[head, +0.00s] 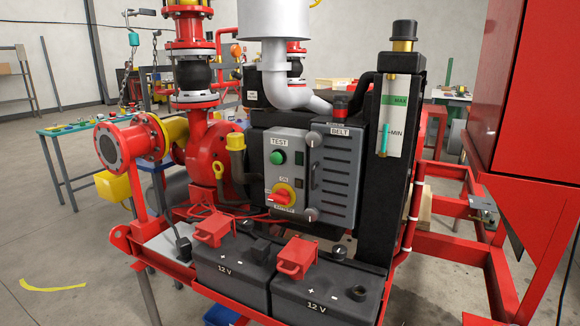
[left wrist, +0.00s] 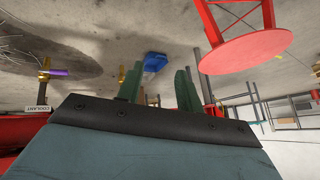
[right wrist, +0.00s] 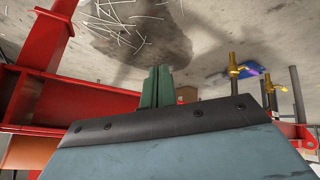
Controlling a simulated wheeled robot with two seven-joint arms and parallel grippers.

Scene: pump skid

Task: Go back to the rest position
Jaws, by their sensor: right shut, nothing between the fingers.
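My left gripper (left wrist: 159,80) shows in the left wrist view with its two green fingers spread apart and nothing held between them. My right gripper (right wrist: 158,87) shows in the right wrist view with its green fingers together and nothing in them. Neither gripper shows in the head view. The pump skid stands in front of me in the head view, with its red frame (head: 128,240), grey control box (head: 284,172) and two 12 V batteries (head: 232,270). Both grippers appear clear of the skid parts, with concrete floor behind the fingers.
A large red cabinet (head: 530,90) stands at the right of the head view. A blue-topped workbench (head: 68,127) is at the left. In the left wrist view a round red plate (left wrist: 245,52) is right of the fingers. A red beam (right wrist: 85,100) is left of the right gripper.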

